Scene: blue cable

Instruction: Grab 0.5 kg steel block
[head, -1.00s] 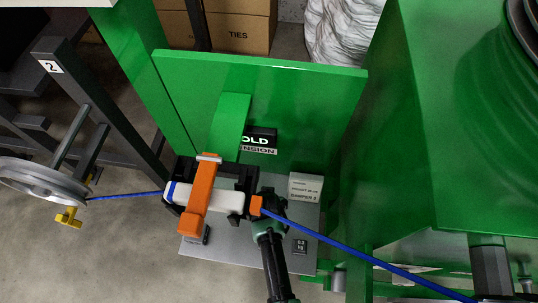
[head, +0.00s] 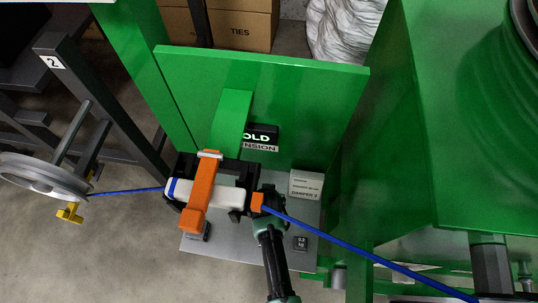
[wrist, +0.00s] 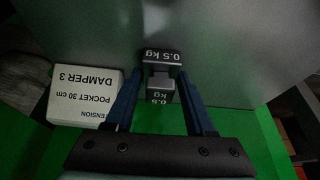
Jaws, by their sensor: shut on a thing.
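In the wrist view, a small dark steel block (wrist: 161,56) marked 0.5 kg stands between the fingertips of my gripper (wrist: 159,76). The two blue fingers reach in from either side and are shut on it. The label also shows on its nearer, lower face. In the head view my arm runs up from the bottom to beside the orange and white cable device (head: 203,190); the fingers and the held block are hidden there.
A white DAMPER 3 box (head: 306,184) stands close to my gripper, also in the wrist view (wrist: 84,96). Another small dark block (head: 301,243) is on the grey plate (head: 240,251). A blue cable (head: 360,257) runs taut past my arm. A green panel (head: 290,100) rises behind.

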